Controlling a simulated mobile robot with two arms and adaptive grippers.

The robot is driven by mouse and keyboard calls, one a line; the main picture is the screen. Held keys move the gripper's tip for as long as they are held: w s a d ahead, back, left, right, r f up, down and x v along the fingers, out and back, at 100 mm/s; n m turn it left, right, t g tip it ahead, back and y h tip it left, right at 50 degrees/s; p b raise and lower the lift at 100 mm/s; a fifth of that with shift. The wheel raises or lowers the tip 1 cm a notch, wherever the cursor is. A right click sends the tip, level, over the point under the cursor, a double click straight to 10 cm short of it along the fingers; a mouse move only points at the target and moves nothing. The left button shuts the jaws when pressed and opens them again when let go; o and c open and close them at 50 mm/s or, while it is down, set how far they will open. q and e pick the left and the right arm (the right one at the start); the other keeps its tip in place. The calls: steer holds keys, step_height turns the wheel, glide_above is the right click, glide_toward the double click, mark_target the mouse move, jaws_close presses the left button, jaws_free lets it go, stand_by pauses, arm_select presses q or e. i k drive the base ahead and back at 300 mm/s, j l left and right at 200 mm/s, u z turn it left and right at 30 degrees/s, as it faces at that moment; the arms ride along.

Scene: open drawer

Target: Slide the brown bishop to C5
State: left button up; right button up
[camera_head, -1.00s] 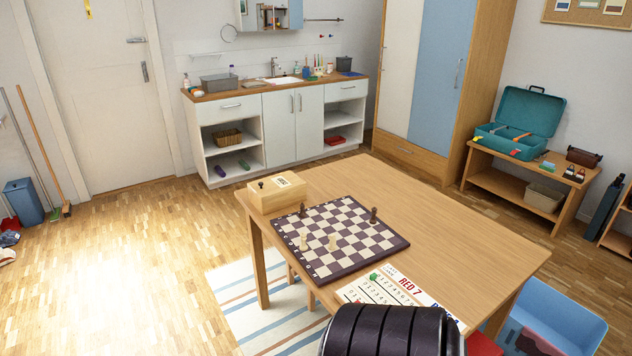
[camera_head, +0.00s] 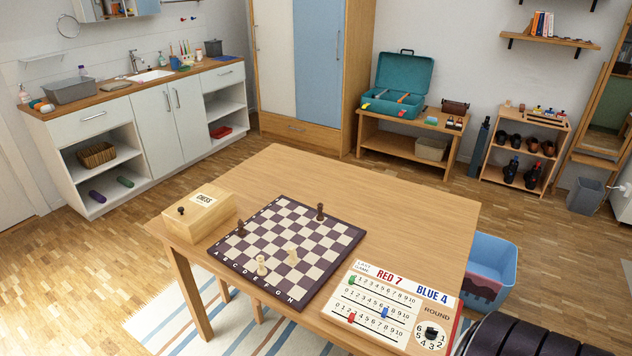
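The chessboard (camera_head: 331,262) lies on the wooden table, with letters A to H along its near left edge. One small brown piece (camera_head: 241,229) stands upright at the left edge of the board, on the A side. A second brown piece (camera_head: 320,212) stands upright near the far right edge. They are too small to tell for certain which is the bishop. Two cream pieces, one on the near left (camera_head: 262,265) and one right of it (camera_head: 292,257), stand nearer me. The board's middle, around C5, looks empty. Neither of my grippers is in view.
A wooden chess box (camera_head: 198,219) stands left of the board, close to it. A scoreboard (camera_head: 388,306) lies at the near right of the table. The table's far right part is bare. A blue bin (camera_head: 490,268) stands beyond the table's right edge.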

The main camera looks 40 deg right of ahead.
mark_target(242, 232)
steer(key=i+j+z, duration=0.15)
steer(key=z, duration=0.25)
steer(key=i+j+z, duration=0.2)
steer(key=z, duration=0.25)
steer(key=i+j+z, duration=0.4)
steer(key=j+z, duration=0.25)
steer(key=z, duration=0.15)
steer(key=i+j+z, duration=0.1)
steer(key=j+z, duration=0.35)
steer(key=i+j+z, duration=0.1)
steer(key=j+z, duration=0.25)
steer(key=j, duration=0.3)
